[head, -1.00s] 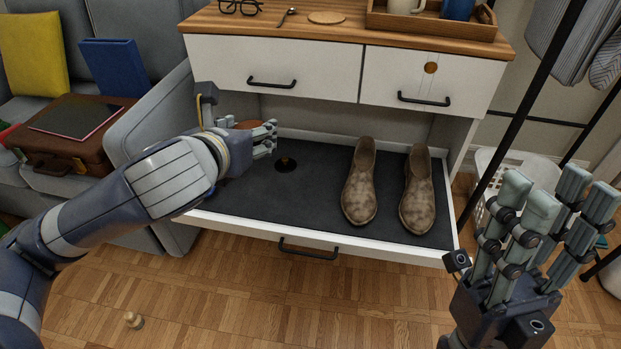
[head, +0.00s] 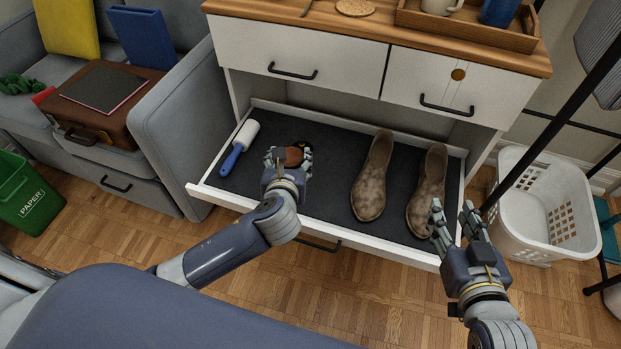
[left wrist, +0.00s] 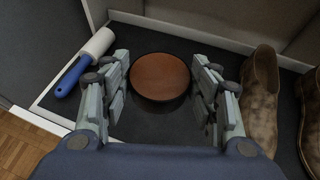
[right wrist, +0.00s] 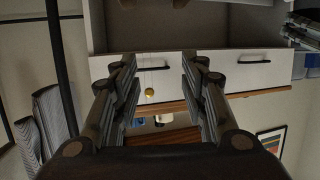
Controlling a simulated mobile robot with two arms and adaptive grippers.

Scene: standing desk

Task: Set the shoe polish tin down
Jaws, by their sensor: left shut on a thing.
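The shoe polish tin (head: 293,156) is a round tin with a reddish-brown top. My left gripper (head: 289,153) is shut on it over the left part of the open drawer (head: 390,246). In the left wrist view the tin (left wrist: 160,77) sits between the fingers, its top facing the camera. A dark round patch shows by the tin on the drawer's dark lining; I cannot tell whether the tin touches the lining. My right gripper (head: 453,207) is open and empty at the drawer's front right, near the shoes.
A lint roller (head: 240,146) with a blue handle lies left of the tin. A pair of brown shoes (head: 373,178) stands on the right of the drawer. Two shut upper drawers hang above. A white laundry basket (head: 545,210) stands on the floor to the right.

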